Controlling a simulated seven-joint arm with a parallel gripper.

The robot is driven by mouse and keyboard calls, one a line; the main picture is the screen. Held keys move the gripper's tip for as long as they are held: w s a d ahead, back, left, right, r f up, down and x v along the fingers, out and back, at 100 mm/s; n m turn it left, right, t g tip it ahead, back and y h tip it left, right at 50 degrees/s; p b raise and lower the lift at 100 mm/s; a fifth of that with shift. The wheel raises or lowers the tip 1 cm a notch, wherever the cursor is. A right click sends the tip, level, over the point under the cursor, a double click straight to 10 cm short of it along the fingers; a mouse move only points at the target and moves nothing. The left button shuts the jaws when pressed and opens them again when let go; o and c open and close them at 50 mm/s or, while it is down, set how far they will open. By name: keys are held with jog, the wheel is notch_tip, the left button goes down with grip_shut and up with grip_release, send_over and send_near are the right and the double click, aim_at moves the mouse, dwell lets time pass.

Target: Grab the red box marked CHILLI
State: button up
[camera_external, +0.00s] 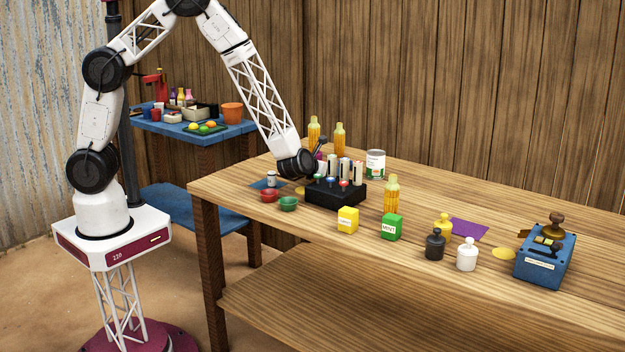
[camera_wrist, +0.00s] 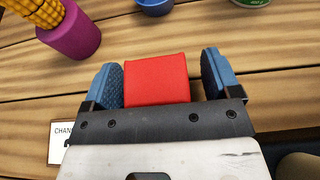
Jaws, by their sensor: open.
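The red box (camera_wrist: 157,80) shows in the wrist view as a plain red block, directly between the two blue finger pads of my gripper (camera_wrist: 162,78). The fingers are open, one on each side of it. A small gap shows on the right side; the left pad is very close to the box, and I cannot tell if it touches. No CHILLI lettering is visible on the faces in view. In the external view the box is hidden behind my wrist and the black rack (camera_external: 335,195), and my fingertips cannot be made out clearly.
In the wrist view, a purple cup (camera_wrist: 72,35) with corn stands upper left, and a white label (camera_wrist: 62,146) lies lower left. A tin (camera_external: 375,163), a yellow box (camera_external: 348,220) and a green MINT box (camera_external: 392,227) stand around the rack.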

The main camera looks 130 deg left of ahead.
dwell(0.4)
jog(key=c, duration=1.1)
jog(key=shift+r, duration=0.2)
jog(key=shift+r, duration=4.8)
